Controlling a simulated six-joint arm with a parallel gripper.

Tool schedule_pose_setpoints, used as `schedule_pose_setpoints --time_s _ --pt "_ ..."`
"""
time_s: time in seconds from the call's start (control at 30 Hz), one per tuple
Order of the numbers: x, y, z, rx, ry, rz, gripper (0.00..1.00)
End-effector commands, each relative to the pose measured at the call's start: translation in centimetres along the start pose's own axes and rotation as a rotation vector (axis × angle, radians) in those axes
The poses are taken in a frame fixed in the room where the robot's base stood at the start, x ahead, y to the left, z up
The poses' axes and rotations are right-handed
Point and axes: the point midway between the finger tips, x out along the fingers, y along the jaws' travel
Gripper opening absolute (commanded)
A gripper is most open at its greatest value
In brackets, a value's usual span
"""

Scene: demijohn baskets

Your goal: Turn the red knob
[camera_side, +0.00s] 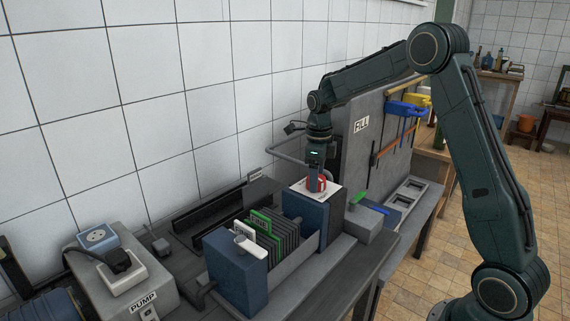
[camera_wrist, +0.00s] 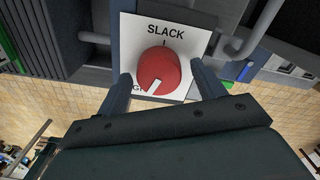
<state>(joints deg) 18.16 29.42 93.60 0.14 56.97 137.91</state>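The red knob (camera_wrist: 158,72) sits on a white plate (camera_wrist: 197,42) marked "SLACK" at the top, with other lettering partly hidden at its lower left. A pale pointer mark on the knob points to the lower left in the wrist view. In the side view the red knob (camera_side: 317,184) is on top of a blue block at the end of the plate stack. My gripper (camera_wrist: 160,88) points down over it, its two fingers apart on either side of the knob. Gaps show between the fingers and the knob in the wrist view.
A rack of dark plates (camera_side: 277,241) with green and white tags stands left of the knob. A grey board (camera_side: 366,150) marked "FILL" with hung tools rises behind. A pump box (camera_side: 125,280) is at the lower left. A grey pipe (camera_wrist: 262,28) bends close to the plate.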

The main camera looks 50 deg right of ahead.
Motion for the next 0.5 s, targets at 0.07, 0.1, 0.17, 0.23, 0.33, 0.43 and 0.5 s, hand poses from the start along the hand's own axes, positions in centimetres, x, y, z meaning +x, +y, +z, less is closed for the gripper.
schedule_pose_setpoints --time_s 0.07,0.1,0.17,0.23,0.33,0.43,0.5 --pt "0.0 0.03 0.03 -0.002 0.0 0.0 0.7" --pt "0.0 0.04 0.03 -0.003 0.0 0.0 0.7" --pt "0.0 0.06 0.05 -0.003 -0.001 0.001 0.7" --pt "0.0 0.07 0.06 -0.004 -0.001 0.001 0.7" --pt "-0.09 0.07 0.08 -0.005 -0.001 0.001 0.7" --pt "-0.4 0.07 0.09 -0.005 -0.001 0.0 0.7" --pt "-0.8 0.07 0.09 -0.005 -0.001 0.001 0.7"
